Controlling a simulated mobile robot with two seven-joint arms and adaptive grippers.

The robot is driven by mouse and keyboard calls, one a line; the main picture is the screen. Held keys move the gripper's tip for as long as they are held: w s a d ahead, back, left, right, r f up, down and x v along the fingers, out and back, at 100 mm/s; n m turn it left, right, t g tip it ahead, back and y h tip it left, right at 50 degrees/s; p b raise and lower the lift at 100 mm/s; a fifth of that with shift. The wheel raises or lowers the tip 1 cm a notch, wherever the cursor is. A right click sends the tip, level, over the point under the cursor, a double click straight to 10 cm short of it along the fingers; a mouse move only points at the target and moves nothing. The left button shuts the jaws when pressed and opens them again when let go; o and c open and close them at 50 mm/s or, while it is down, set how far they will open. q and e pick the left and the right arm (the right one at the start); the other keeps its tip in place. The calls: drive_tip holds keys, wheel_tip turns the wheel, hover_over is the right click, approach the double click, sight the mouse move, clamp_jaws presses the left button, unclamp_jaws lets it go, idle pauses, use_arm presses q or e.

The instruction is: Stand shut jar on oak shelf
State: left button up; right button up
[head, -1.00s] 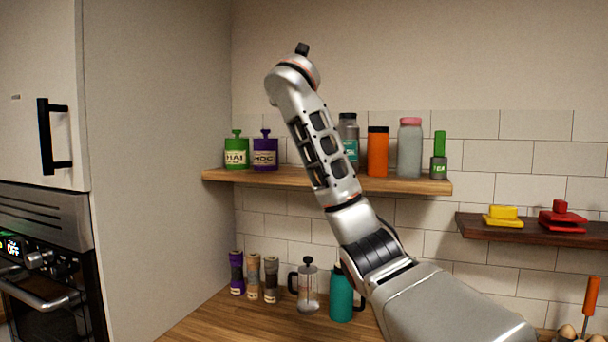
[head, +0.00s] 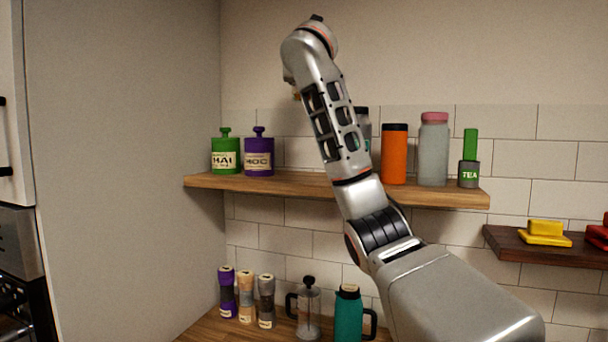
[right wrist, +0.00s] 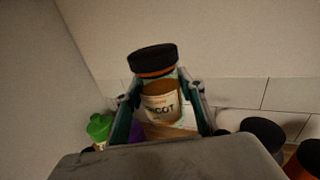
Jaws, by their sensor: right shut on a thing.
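A jar (right wrist: 162,103) with a black lid over an orange band and a pale label reading "ICOT" is held upright, slightly tilted in the picture, in the right wrist view. My right gripper (right wrist: 162,93) is shut on it, with a finger on each side. In the head view my right arm hides most of the gripper and the jar. The oak shelf (head: 320,186) runs along the tiled wall, partly behind my arm. My left gripper is not in view.
Green (head: 225,155) and purple (head: 259,157) canisters stand on the shelf's left. Bare shelf shows right of the purple canister. A tall cabinet side (head: 120,150) flanks the left.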

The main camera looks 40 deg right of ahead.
wheel_tip(320, 180, down, 16)
drive_tip(key=shift+f, duration=0.1)
wheel_tip(320, 180, down, 3)
drive_tip(key=shift+f, duration=0.25)
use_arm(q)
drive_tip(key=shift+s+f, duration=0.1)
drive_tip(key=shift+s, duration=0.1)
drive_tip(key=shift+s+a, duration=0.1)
use_arm(e)
drive_tip(key=shift+f, duration=0.1)
drive_tip(key=o, duration=1.4)
drive_tip(key=shift+c, duration=0.2)
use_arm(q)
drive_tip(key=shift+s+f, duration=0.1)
